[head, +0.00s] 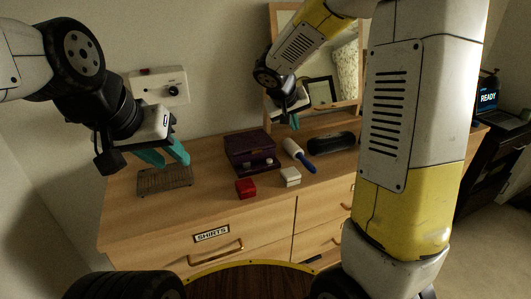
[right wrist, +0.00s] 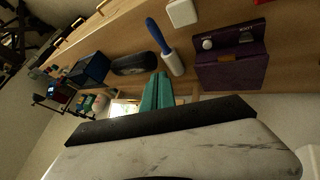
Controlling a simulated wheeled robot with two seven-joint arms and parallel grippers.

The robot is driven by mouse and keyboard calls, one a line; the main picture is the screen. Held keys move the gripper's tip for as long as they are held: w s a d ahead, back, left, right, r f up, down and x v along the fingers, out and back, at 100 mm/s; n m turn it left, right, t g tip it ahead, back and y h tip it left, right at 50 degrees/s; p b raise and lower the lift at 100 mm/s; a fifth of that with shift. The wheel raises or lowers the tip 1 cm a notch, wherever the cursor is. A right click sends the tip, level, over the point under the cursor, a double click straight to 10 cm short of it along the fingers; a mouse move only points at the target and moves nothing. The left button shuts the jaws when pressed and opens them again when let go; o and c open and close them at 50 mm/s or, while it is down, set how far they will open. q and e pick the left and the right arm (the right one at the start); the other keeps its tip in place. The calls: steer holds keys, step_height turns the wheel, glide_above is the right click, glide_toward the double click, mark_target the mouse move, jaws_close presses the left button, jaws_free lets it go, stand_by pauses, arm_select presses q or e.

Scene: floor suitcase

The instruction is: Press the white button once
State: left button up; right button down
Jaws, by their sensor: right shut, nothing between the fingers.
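A small white block (head: 290,177), which looks like the white button, sits on the dresser top near its front edge. It also shows at the top of the right wrist view (right wrist: 182,12). A similar red block (head: 245,188) sits to its left. My right gripper (head: 293,121) is shut and empty, above the back of the dresser and well apart from the white block. Its teal fingers lie together in the right wrist view (right wrist: 157,92). My left gripper (head: 166,156) is open and empty above a brown grid-like mat (head: 163,181) at the dresser's left.
A purple box (head: 250,150) with small round knobs, a blue-handled roller (head: 299,154) and a dark cylinder (head: 331,142) stand behind the blocks. A mirror (head: 345,60) stands at the back. A white panel (head: 160,86) is on the wall. The front left top is clear.

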steer(key=n+t, duration=0.2)
glide_above(268, 161)
step_height(268, 161, down, 7)
steer(key=shift+h, duration=0.4)
steer(key=shift+f, duration=0.1)
steer(key=shift+f, duration=4.35)
steer(key=shift+f, duration=0.35)
steer(key=shift+f, duration=0.55)
steer(key=shift+r, duration=0.95)
